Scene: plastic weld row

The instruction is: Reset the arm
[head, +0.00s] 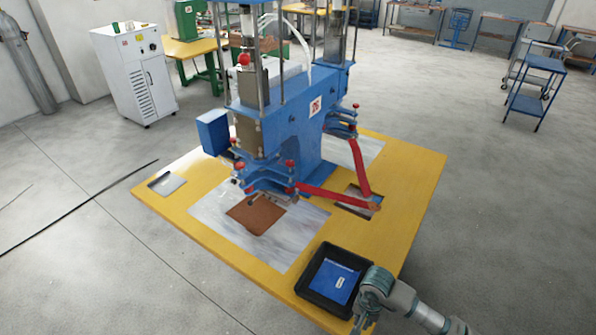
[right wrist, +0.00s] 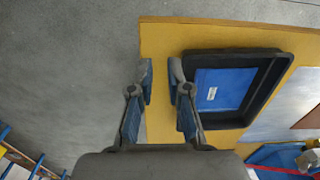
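My right gripper (head: 363,316) comes in from the bottom right of the head view, above the near corner of the yellow table and beside the black tray (head: 322,304). In the right wrist view my right gripper (right wrist: 161,80) has its two fingers apart with nothing between them. They are at the left end of the tray (right wrist: 232,52), over the yellow tabletop and its edge. A blue sheet (head: 334,282) with a small white label lies in the tray; the sheet also shows in the right wrist view (right wrist: 221,89). My left gripper is in neither view.
A blue welding machine (head: 288,135) with red folding arms (head: 333,196) stands on the yellow table (head: 410,185). A brown sheet (head: 255,213) lies on a pale plate before it. A white cabinet (head: 135,75) and blue cart (head: 533,95) stand apart.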

